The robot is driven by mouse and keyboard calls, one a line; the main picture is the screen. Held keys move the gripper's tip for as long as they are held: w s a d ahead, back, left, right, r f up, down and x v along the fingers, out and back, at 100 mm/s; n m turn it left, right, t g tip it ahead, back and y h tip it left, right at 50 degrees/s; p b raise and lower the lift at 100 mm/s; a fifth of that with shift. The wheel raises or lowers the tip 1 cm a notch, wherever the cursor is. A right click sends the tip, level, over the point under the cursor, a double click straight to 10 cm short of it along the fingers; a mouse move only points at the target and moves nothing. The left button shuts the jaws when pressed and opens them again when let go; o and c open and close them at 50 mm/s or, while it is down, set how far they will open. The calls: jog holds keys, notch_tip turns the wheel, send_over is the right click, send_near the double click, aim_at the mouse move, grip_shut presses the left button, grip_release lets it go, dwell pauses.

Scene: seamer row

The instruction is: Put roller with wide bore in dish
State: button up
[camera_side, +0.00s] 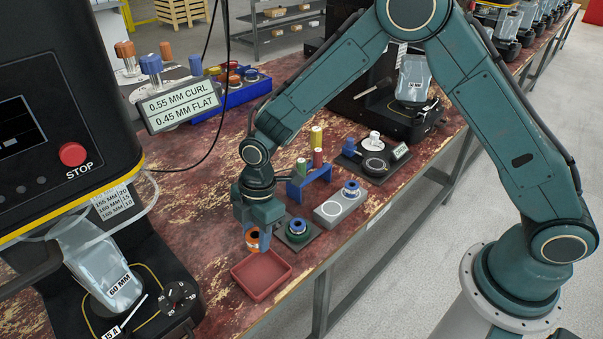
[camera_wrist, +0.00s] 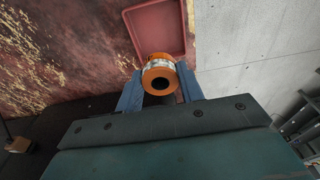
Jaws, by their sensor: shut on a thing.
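My gripper (camera_side: 258,238) is shut on an orange roller (camera_side: 252,239), just behind the near-edge dish in the side view. In the wrist view the orange roller (camera_wrist: 159,74) sits between the two blue fingers of my gripper (camera_wrist: 160,88), its dark wide bore facing the camera and a pale band around its body. The red square dish (camera_side: 262,274) lies on the table near its front edge and looks empty. It also shows in the wrist view (camera_wrist: 160,17), beyond the roller. The gap between roller and dish is hard to judge.
A dark stand with a green and blue roller (camera_side: 298,229) is right of my gripper. A grey block (camera_side: 340,206) with a blue-topped roller and a blue rack (camera_side: 308,182) stand beyond. A black machine (camera_side: 100,250) fills the left. The table edge is close to the dish.

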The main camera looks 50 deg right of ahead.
send_over(261, 276)
jog(key=f, duration=0.7)
jog(key=shift+d+f, duration=0.25)
jog(key=shift+f, duration=0.15)
jog(key=shift+f, duration=1.9)
jog(key=shift+f, duration=0.15)
jog(key=o, duration=1.1)
jog(key=shift+o, duration=0.2)
jog(key=r, duration=0.4)
jog(key=d+r, duration=0.1)
jog(key=r, duration=0.7)
jog(key=shift+d, duration=0.4)
jog(key=shift+r, duration=0.1)
jog(key=shift+r, duration=0.1)
